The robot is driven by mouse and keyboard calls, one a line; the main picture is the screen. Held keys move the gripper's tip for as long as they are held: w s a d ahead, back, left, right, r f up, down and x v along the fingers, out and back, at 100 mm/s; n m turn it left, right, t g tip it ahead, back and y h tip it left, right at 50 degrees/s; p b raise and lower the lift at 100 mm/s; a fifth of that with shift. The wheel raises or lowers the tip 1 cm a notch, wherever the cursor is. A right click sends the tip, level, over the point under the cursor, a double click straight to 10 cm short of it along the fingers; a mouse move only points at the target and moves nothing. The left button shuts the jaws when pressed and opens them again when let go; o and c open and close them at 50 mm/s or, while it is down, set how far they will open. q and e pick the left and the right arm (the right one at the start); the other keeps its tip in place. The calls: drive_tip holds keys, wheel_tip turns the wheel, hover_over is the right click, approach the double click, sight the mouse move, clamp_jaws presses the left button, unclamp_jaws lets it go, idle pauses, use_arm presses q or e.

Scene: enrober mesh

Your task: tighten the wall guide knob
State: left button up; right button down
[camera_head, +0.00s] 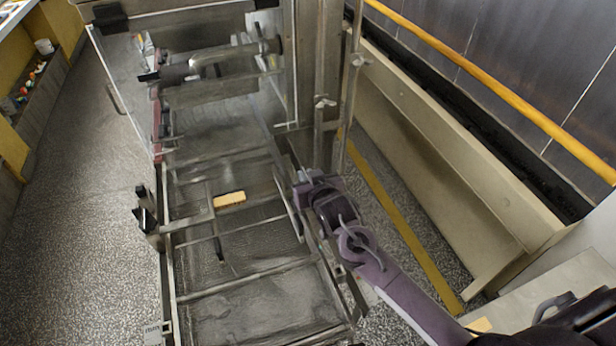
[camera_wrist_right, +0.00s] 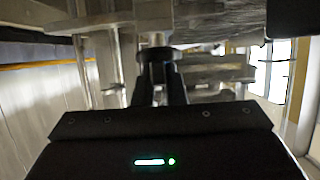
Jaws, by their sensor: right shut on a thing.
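My right gripper (camera_head: 301,182) reaches in from the lower right to the right side rail of the mesh conveyor. In the right wrist view its dark fingers (camera_wrist_right: 158,88) are close together, shut at the lower end of a pale, upright metal stem (camera_wrist_right: 154,38). The gripped part, seemingly the wall guide knob, is mostly hidden between the fingers, so its turn cannot be told. The mesh belt (camera_head: 262,236) lies left of the gripper, with a guide plate (camera_head: 287,203) along its right side. My left gripper is not in view.
A yellow-tan block (camera_head: 229,199) lies on the belt. Black knobs (camera_head: 143,208) stand at the belt's left edge. A clear-walled enclosure (camera_head: 120,85) with rollers is at the back. Upright posts with wing-shaped clamps (camera_head: 323,102) rise just behind the gripper.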

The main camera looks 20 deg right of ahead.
drive_tip(key=c, duration=1.5)
unclamp_jaws()
drive_tip(key=b+v, duration=0.2)
drive_tip(key=v, duration=0.5)
drive_tip(key=shift+s+r, duration=0.15)
drive_tip(key=shift+s, duration=0.2)
